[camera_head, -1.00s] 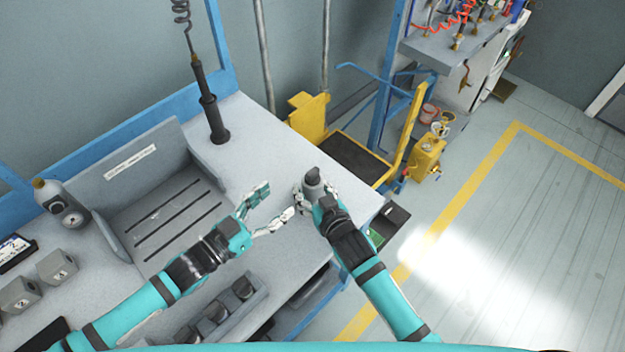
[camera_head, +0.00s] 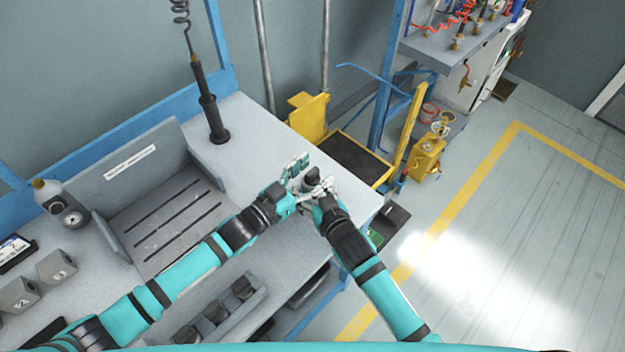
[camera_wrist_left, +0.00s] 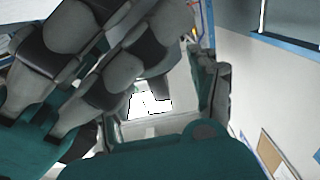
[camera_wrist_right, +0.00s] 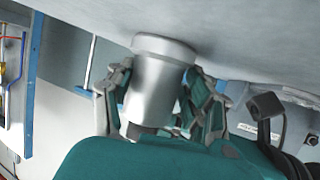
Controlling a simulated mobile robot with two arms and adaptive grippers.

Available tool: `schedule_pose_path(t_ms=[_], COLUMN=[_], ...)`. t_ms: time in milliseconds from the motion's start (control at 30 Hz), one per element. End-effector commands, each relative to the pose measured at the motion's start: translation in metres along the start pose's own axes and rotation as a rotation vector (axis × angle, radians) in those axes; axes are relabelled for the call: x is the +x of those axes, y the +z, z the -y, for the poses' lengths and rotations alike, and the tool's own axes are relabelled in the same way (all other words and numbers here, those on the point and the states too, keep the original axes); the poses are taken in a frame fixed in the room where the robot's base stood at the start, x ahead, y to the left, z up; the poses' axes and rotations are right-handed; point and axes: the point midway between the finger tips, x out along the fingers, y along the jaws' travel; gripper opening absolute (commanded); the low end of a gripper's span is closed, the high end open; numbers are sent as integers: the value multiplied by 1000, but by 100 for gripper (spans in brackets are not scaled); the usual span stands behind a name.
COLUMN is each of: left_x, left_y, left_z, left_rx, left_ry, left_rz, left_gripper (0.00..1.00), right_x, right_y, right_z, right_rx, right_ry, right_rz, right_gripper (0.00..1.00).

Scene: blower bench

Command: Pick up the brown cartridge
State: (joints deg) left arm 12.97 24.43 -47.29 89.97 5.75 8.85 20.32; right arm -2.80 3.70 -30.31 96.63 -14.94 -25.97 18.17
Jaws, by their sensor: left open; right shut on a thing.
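I cannot make out a clearly brown cartridge in any view. My right gripper (camera_head: 316,188) is shut on a grey cylinder (camera_wrist_right: 157,85) with a dark top (camera_head: 312,174). In the right wrist view the fingers clasp its sides, and its wide rim is near the bench surface. My left gripper (camera_head: 297,176) is open close beside the cylinder, with fingers around its left and far side. Whether they touch it I cannot tell. The left wrist view shows the left fingers (camera_wrist_left: 165,70) spread, large and dark, hiding much of the space between them.
The grey bench (camera_head: 255,130) has a slotted tray (camera_head: 165,225) at its middle and a rack of dark parts (camera_head: 215,312) in front. A black post (camera_head: 210,105) stands at the back. A canister with gauge (camera_head: 62,205) is at the left. The bench's right edge is close to my grippers.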

Motion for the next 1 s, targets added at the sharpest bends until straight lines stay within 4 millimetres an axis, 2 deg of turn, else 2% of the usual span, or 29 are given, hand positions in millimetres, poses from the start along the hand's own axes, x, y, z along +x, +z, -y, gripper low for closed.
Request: schedule_pose_path(t_ms=[200, 233, 700, 1000], left_x=[1, 1, 1, 1], left_y=[0, 0, 0, -1], left_z=[0, 0, -2, -4], left_rx=[0, 0, -1, -5], left_ry=[0, 0, 2, 6], left_rz=[0, 0, 0, -2], left_gripper=[62, 59, 0, 0], right_x=[0, 0, 0, 0], right_y=[1, 1, 1, 1], right_z=[-1, -1, -1, -1], right_rx=[-1, -1, -1, -1], right_ry=[2, 1, 1, 2], right_rz=[2, 2, 3, 3], right_gripper=[14, 14, 14, 14])
